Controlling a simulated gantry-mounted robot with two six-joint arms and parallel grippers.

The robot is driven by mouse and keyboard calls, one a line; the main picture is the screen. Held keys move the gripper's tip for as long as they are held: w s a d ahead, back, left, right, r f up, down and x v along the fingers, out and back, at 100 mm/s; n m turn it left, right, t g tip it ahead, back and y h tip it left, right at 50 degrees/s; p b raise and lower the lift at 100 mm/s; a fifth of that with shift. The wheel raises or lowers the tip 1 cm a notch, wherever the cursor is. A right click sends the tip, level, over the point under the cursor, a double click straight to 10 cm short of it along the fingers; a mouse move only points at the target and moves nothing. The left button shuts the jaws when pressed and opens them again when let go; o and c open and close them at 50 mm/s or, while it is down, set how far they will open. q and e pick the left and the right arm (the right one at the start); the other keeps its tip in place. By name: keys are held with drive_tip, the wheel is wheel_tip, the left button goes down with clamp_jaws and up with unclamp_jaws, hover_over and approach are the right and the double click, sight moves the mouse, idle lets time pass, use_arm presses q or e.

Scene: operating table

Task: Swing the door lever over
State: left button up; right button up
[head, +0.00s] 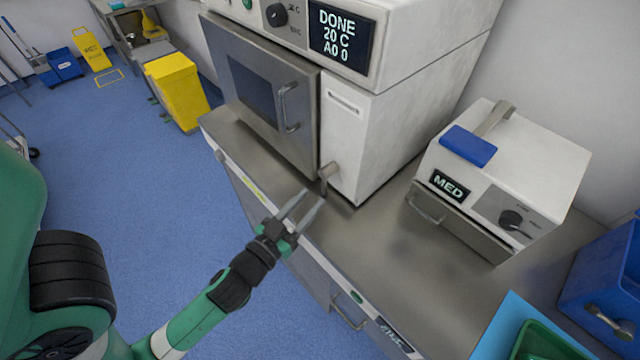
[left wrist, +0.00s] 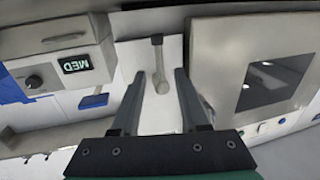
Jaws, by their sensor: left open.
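The door lever (head: 327,174) is a short grey handle on the white front of the steriliser, just right of the closed metal door (head: 262,95). It hangs down near the worktop. In the left wrist view the lever (left wrist: 158,60) shows between the two finger lines, with its rounded end toward me. My left gripper (head: 313,197) is open and empty, its fingertips just in front of and below the lever. I cannot tell whether the fingers touch it. My right gripper is not in view.
The steel worktop (head: 385,262) is bare between the steriliser and a smaller white box marked MED (head: 530,165). A blue bin (head: 605,285) and a light-blue mat with a green tray (head: 545,342) are at the right. A yellow bin (head: 178,90) stands on the floor behind.

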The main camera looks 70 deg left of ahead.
sight(323, 187)
use_arm(q)
drive_tip(key=x, duration=0.5)
drive_tip(key=shift+p, duration=0.35)
clamp_jaws()
idle(1.0)
